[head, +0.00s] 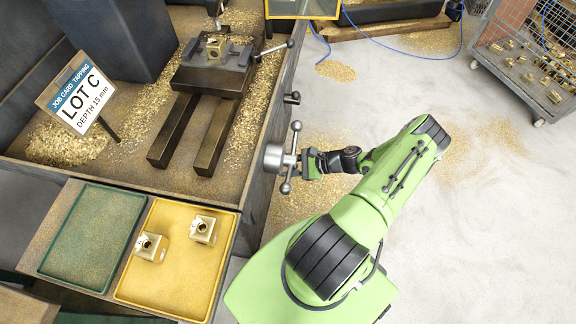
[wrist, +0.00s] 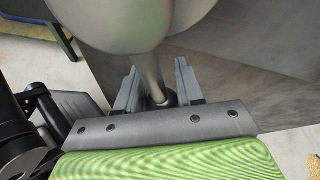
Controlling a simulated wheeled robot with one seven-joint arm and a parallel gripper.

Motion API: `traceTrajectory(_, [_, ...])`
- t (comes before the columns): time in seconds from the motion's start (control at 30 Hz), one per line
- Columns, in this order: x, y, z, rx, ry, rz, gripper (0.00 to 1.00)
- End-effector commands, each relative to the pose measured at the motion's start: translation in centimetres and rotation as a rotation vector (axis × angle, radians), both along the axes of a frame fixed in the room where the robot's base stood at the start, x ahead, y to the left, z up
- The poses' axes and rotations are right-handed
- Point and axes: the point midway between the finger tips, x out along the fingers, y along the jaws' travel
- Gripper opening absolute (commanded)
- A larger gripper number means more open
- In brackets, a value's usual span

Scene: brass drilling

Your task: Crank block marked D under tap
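A brass block (head: 215,47) sits in the vise (head: 208,72) on the machine bed, below the tap spindle (head: 215,8); its letter is too small to read. The crank (head: 273,158) is a round grey hub with ball-ended spokes on the machine's right side. My gripper (head: 308,166) is at this hub. The large hub (wrist: 120,22) fills the top of that view.
A yellow tray (head: 170,292) holds two brass blocks (head: 150,247) (head: 203,230). An empty green tray (head: 95,238) lies beside it. A job card (head: 83,95) reads LOT C, depth 15 mm. A wire cart (head: 530,60) with brass parts stands at right; the floor between is open.

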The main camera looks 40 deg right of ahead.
Motion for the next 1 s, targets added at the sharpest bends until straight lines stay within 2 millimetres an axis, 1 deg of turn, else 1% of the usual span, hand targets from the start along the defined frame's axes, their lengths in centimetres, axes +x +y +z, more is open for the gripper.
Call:
traceTrajectory(0.03, [-0.2,-0.1,-0.4,-0.003,0.011,-0.002,0.43])
traceTrajectory(0.1, [-0.2,-0.1,-0.3,-0.004,0.009,-0.002,0.54])
traceTrajectory(0.13, [-0.2,-0.1,-0.3,-0.003,0.009,-0.002,0.57])
traceTrajectory(0.37, [-0.1,0.0,-0.1,-0.002,0.004,-0.001,0.57])
traceTrajectory(0.47, [-0.4,-0.4,0.1,-0.002,0.003,-0.002,0.57])
traceTrajectory(0.57, [-1.7,-1.5,0.9,-0.004,0.003,-0.005,0.57])
traceTrajectory(0.9, [-8.3,-7.2,4.8,-0.006,0.005,-0.006,0.57])
traceTrajectory(1.0, [-9.8,-8.4,5.6,-0.005,0.005,-0.004,0.57])
